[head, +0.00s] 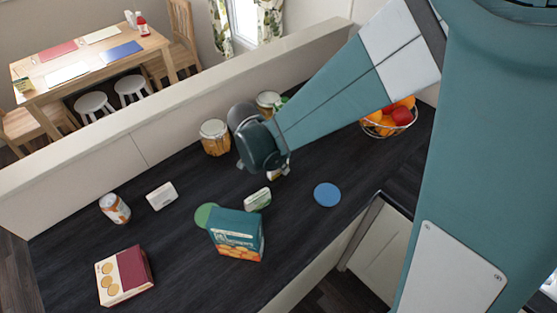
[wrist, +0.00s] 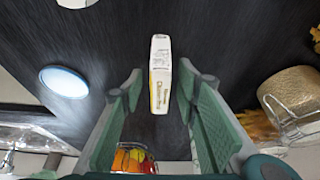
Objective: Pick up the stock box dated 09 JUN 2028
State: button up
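A small white and yellow box (wrist: 160,72) stands out ahead of my gripper in the wrist view, centred between the fingertips. Its print is too small to read, so I cannot tell its date. My gripper (wrist: 160,88) is open, with a gap between each finger and the box. In the head view my gripper (head: 280,172) points down over the counter and mostly hides this box. A green and white box (head: 257,200) lies on the counter just in front of it, and a white box (head: 161,196) lies further left. No date is legible on either.
A teal carton (head: 237,236) stands on the dark counter, with a green disc (head: 204,214) beside it. A blue disc (head: 327,194) lies right. A can (head: 115,208), a maroon box (head: 124,275), a jar (head: 215,138) and a fruit basket (head: 388,122) stand around.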

dwell(0.3)
jog(key=c, duration=1)
jog(key=shift+r, duration=0.1)
jog(key=shift+r+p, duration=0.55)
jog(key=shift+r, duration=4.35)
